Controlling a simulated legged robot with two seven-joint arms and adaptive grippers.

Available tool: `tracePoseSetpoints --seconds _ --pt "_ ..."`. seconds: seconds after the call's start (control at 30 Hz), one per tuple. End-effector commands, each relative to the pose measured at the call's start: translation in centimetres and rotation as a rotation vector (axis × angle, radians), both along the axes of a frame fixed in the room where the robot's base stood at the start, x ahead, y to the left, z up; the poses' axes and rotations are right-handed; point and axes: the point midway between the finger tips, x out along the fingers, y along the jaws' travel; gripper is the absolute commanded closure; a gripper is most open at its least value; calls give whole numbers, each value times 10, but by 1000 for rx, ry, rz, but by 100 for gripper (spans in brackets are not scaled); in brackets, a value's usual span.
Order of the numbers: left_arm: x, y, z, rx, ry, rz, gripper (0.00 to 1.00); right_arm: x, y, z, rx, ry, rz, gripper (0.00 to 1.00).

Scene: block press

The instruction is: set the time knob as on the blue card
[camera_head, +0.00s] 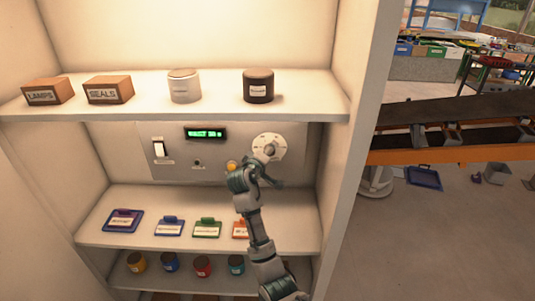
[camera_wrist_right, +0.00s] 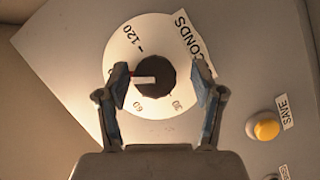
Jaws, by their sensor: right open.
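The time knob (camera_head: 270,149) sits on a round white dial at the right of the panel. In the right wrist view the dark knob (camera_wrist_right: 158,70) has a white pointer aimed left, between the 120 and 60 marks; the left finger covers part of the dial there. My right gripper (camera_wrist_right: 162,78) is open, its fingers on either side of the knob with gaps visible. It also shows below the dial in the head view (camera_head: 262,172). A blue card (camera_head: 169,228) lies on the shelf below; its writing is too small to read. My left gripper is out of view.
The panel holds a white switch (camera_head: 159,149), a green display (camera_head: 205,134) and a yellow save button (camera_wrist_right: 266,126). The upper shelf (camera_head: 215,112) overhangs the panel.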

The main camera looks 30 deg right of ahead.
Motion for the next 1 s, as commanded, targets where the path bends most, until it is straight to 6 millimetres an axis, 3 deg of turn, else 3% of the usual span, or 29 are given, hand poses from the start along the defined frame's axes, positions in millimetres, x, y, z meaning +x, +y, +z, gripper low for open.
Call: tracePoseSetpoints --seconds 0.27,0.7,1.0 --pt "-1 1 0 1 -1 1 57 -10 13 5 -2 -4 1 33" --pt "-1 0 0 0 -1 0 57 -63 81 19 0 0 1 33" --pt "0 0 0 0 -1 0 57 -72 91 22 0 1 -1 33"
